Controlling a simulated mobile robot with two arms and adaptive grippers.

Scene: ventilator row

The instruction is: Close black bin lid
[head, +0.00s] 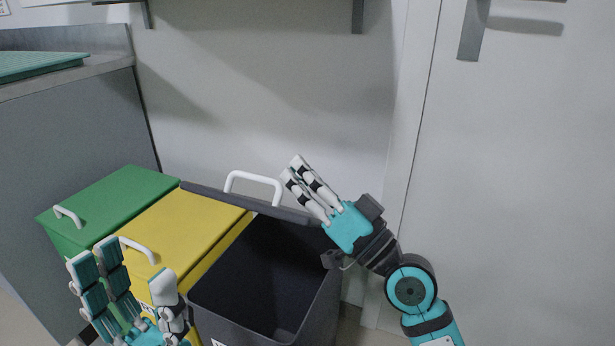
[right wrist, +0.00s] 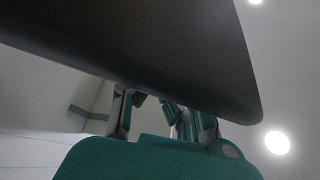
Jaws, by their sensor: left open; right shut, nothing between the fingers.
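The black bin (head: 210,289) stands open at the centre bottom of the head view, its dark inside showing. Its black lid (head: 238,203) is raised at the back and seen nearly edge-on, with a white handle (head: 254,180) behind it. My right gripper (head: 294,170) is shut and empty at the right end of the lid; whether it touches is unclear. In the right wrist view a dark panel (right wrist: 150,50), apparently the lid, crosses in front of the right fingers (right wrist: 165,108) and partly hides them. My left gripper (head: 128,268) is open and empty in front of the yellow bin.
A yellow bin (head: 185,232) and a green bin (head: 120,195) stand to the left, both with closed lids. A grey cabinet (head: 60,140) is further left. A wall is close behind the bins, and a pale door (head: 520,170) is on the right.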

